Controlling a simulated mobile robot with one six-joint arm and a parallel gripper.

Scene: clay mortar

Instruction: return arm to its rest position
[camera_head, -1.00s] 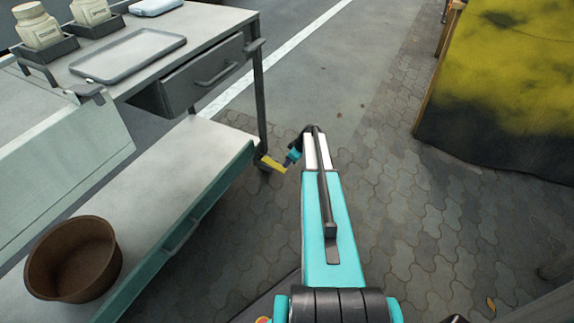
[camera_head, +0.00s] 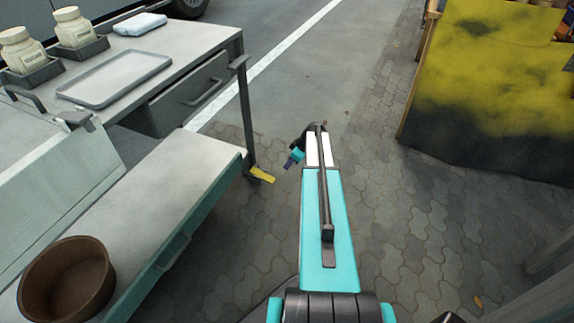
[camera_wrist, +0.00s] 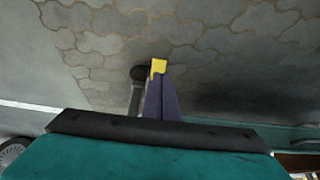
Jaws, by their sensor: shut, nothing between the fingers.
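My arm reaches forward from the bottom middle of the head view, with a teal link and a white end section. My gripper (camera_head: 288,163) shows small at its far end, on the left side, over the paving. In the wrist view the purple fingers of my gripper (camera_wrist: 162,98) are together and hold nothing.
A grey cart (camera_head: 225,48) stands on the left, with jars, a tray (camera_head: 114,79) and a drawer. A brown bowl (camera_head: 35,300) sits on its lower shelf (camera_head: 150,195). A yellow and black covered block (camera_head: 490,90) stands at right. Paving between them is clear.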

